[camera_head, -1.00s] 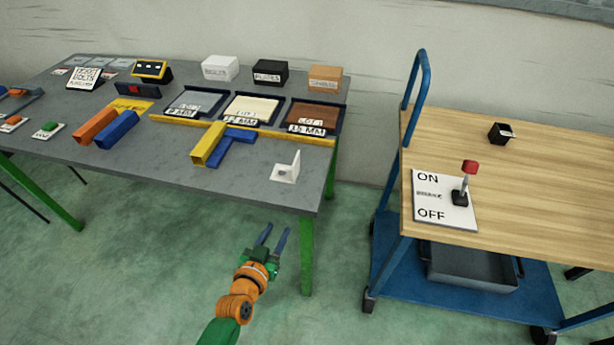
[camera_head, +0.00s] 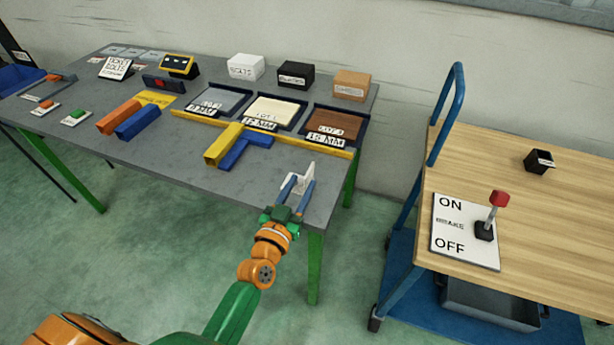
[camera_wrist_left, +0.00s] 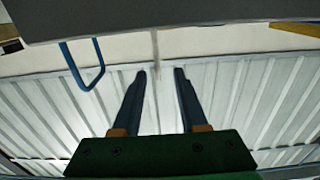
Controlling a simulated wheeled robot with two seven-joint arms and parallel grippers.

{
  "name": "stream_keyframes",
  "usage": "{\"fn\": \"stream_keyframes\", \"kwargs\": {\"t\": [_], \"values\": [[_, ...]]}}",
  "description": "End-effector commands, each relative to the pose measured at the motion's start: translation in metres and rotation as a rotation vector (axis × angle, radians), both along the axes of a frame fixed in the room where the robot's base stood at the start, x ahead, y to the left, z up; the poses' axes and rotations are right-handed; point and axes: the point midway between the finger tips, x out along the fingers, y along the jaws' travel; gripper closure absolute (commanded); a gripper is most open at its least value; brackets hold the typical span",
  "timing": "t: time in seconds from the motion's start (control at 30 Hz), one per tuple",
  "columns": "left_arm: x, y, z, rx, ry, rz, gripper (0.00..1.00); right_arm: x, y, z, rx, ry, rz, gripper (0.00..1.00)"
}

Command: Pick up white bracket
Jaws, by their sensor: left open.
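The white bracket (camera_head: 309,173) is a small L-shaped piece with an upright plate, standing near the front right corner of the grey table (camera_head: 190,178). My left gripper (camera_head: 296,186) is open, its two blue fingers pointing at the bracket from the table's front edge. In the head view the fingers overlap the bracket's lower part and hide some of it. I cannot tell whether they touch it. The left wrist view shows the two fingers (camera_wrist_left: 160,72) apart with nothing between them; the bracket is not recognisable there. My right gripper is not in view.
A yellow bar (camera_head: 222,145) and a blue bar (camera_head: 243,145) lie left of the bracket. Shallow trays, including a brown one (camera_head: 335,122), lie behind it. A wooden-topped trolley (camera_head: 560,215) with a blue handle stands to the right, with a floor gap between.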

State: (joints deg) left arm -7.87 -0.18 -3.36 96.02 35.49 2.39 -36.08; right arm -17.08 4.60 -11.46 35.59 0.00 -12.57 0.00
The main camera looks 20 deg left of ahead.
Motion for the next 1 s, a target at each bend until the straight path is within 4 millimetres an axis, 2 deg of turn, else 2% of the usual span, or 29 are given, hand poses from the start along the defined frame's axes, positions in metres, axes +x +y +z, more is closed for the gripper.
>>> {"fn": "stream_keyframes", "kwargs": {"t": [0.2,0.3,0.53,0.7,1.0], "values": [[0.042,-0.005,-0.002,0.000,-0.001,-0.001,0.57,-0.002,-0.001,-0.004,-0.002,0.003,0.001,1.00],[0.055,-0.005,-0.002,0.001,0.000,-0.001,0.57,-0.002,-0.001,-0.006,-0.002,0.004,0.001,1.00],[0.057,-0.005,-0.002,0.000,0.002,-0.001,0.57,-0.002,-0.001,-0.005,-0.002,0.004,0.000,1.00],[0.057,-0.005,-0.002,0.000,0.002,-0.001,1.00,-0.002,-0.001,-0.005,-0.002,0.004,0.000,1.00],[0.056,-0.005,-0.002,0.001,0.002,-0.001,1.00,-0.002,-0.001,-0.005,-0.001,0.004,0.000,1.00]]}}
